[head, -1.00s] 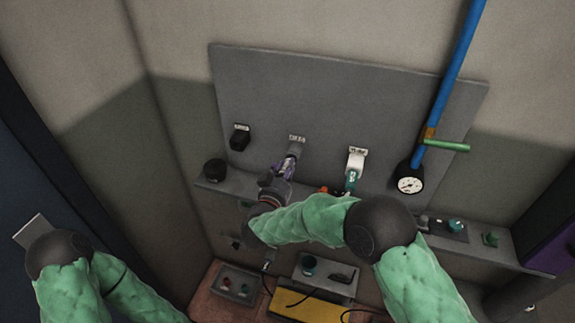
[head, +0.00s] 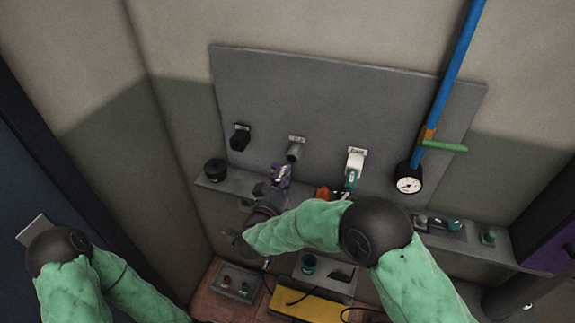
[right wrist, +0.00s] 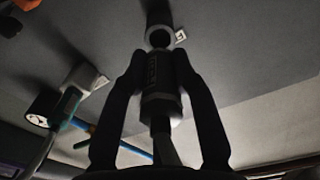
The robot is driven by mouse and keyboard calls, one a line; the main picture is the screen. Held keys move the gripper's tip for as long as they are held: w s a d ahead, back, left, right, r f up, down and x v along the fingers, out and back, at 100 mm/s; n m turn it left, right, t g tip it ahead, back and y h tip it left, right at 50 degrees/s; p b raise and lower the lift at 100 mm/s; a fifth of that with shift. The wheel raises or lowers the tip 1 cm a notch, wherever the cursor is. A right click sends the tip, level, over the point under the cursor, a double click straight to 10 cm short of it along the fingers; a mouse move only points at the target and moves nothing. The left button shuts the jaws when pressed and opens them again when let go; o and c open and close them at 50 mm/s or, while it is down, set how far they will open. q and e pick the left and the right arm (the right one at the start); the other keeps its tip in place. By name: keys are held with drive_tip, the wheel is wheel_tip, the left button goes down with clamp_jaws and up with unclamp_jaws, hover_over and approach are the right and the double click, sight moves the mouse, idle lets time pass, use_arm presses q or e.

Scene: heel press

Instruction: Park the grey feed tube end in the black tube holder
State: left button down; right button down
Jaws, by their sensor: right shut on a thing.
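My right gripper (head: 279,179) is shut on the grey feed tube end (right wrist: 160,103), a dark grey ribbed piece in the right wrist view. Its front stands just short of an open grey socket (right wrist: 160,38), with a small gap. In the head view that socket (head: 296,149) is the middle one on the panel, above the gripper. A round black holder (head: 215,170) stands on the ledge to the left of the gripper. A labelled black block (head: 240,138) is on the panel above it; I cannot tell for certain which is the tube holder. My left gripper is out of view.
A white socket (head: 355,161) with a green-ended tube is right of the grey one. A gauge (head: 408,182) and a blue pipe (head: 446,85) stand further right. The ledge (head: 405,222) crosses below the panel. Trays and a yellow plate (head: 305,305) lie below.

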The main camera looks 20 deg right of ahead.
drive_tip(key=shift+s+a, duration=0.35)
drive_tip(key=shift+s, duration=0.2)
drive_tip(key=shift+s+a, duration=0.1)
drive_tip(key=shift+p+v, duration=0.45)
drive_tip(key=shift+v, duration=0.4)
drive_tip(key=w+a+b, duration=0.2)
drive_tip(key=w+a, duration=0.8)
drive_tip(key=a, duration=0.5)
drive_tip(key=shift+w+a, duration=0.3)
drive_tip(key=shift+a, duration=0.05)
idle(1.0)
drive_tip(key=shift+w+d, duration=0.1)
drive_tip(key=shift+w, duration=0.05)
drive_tip(key=shift+x, duration=2.3)
